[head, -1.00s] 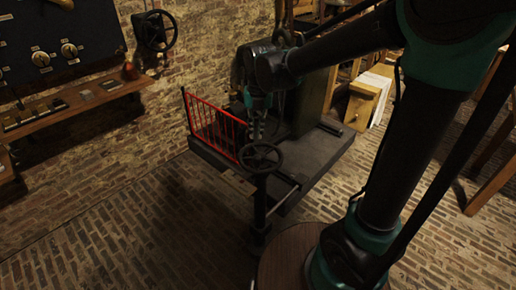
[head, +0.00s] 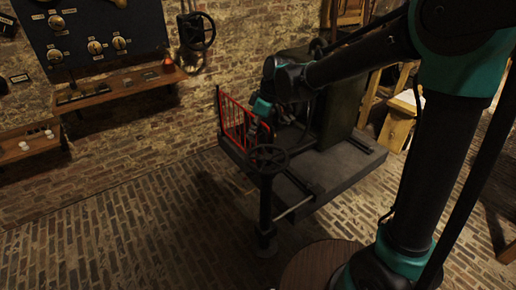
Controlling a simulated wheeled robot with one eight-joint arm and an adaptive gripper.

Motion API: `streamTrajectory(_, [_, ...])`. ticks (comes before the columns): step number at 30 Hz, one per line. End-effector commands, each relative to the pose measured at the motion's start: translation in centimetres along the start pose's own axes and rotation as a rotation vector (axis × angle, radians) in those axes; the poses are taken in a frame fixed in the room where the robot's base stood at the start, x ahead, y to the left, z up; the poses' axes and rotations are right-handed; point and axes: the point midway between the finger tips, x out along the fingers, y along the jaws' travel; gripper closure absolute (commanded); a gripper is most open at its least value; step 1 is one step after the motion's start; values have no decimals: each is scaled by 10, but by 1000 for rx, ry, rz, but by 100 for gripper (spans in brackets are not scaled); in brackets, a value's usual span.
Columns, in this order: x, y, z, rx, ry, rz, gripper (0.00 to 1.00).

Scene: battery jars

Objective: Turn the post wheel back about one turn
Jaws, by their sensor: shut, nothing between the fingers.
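The post wheel (head: 268,158) is a dark spoked handwheel on top of a slim dark post (head: 266,210) that stands on the brick floor. My gripper (head: 264,128) hangs below the teal wrist, just above and behind the wheel as seen from the head. It is small and dark here and looks shut and empty. I see nothing held in it. Whether its fingertips touch the wheel rim cannot be told. My arm reaches in from the right, over the dark platform.
A low dark platform (head: 345,165) with a red railing (head: 232,122) stands behind the post. A second handwheel (head: 196,31) hangs on the brick wall, beside a dark panel and a wooden shelf (head: 130,92). Brick floor is clear at the left.

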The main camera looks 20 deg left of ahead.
Motion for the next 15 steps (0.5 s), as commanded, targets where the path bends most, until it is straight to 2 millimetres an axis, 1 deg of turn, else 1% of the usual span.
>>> streamTrajectory(5, [23,0,0,-1,0,0,100])
streamTrajectory(15, [88,1,0,-2,0,0,100])
